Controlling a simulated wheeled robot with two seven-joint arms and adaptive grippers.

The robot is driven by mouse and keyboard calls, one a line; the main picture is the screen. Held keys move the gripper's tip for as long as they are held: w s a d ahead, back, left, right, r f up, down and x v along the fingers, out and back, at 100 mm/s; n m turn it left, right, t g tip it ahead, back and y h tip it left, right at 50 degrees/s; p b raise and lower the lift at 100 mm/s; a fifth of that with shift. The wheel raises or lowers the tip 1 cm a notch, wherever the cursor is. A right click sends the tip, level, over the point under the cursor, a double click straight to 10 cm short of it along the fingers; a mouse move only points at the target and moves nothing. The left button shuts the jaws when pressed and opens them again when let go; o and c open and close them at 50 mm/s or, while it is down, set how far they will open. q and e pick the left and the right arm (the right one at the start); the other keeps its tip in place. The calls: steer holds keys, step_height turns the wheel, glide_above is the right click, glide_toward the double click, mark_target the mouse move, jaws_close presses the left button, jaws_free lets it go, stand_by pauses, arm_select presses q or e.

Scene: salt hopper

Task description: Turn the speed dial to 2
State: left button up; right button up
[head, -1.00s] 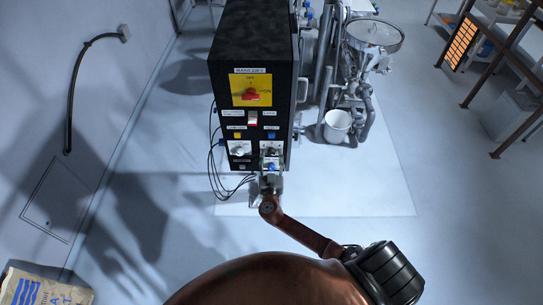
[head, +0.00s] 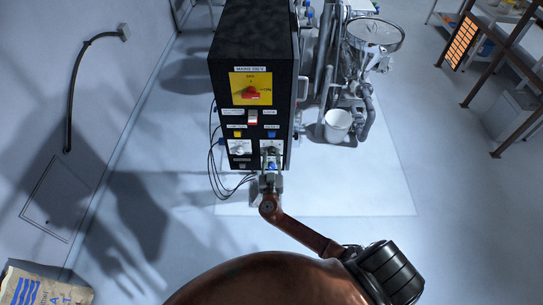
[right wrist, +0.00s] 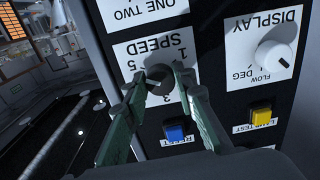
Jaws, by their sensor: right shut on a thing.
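The speed dial (right wrist: 160,76) is a dark round knob on a white label marked SPEED, which appears upside down in the right wrist view. The numbers 1, 5 and 3 can be read around it; its pointer is hidden. My right gripper (right wrist: 159,80) is shut on the dial, one green-grey finger on each side. In the head view my right gripper (head: 270,165) is at the lower right of the black control cabinet's front (head: 252,60), covering most of the dial. My left gripper is not in view.
A blue reset button (right wrist: 175,132) is close to the fingers. A yellow lamp-test button (right wrist: 260,117) and a white display knob (right wrist: 274,54) are on the same panel. The red mains switch (head: 251,91) is higher up. A white bucket (head: 337,125) stands right of the cabinet.

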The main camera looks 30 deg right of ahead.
steer(key=n+b, duration=0.5)
steer(key=n, duration=0.2)
steer(key=shift+d+f+b, duration=0.1)
steer(key=shift+f+b, duration=0.05)
steer(key=shift+b, duration=0.15)
steer(key=n+b, duration=0.1)
steer(key=n, duration=0.2)
steer(key=shift+n, duration=0.4)
steer(key=n, duration=0.4)
steer(key=shift+r+n, duration=0.2)
steer(key=shift+n, duration=0.1)
steer(key=n+p, duration=0.1)
steer(key=n, duration=0.3)
steer(key=shift+r, duration=0.1)
steer(key=n+p, duration=0.2)
steer(key=n, duration=0.3)
steer(key=shift+n+p, duration=0.35)
steer(key=shift+n, duration=0.05)
steer(key=n+p, duration=0.3)
steer(key=n, duration=0.2)
steer(key=shift+r, duration=0.1)
steer(key=n+p, duration=0.2)
steer(key=n, duration=0.3)
steer(key=shift+p, duration=0.4)
steer(key=shift+n, duration=0.3)
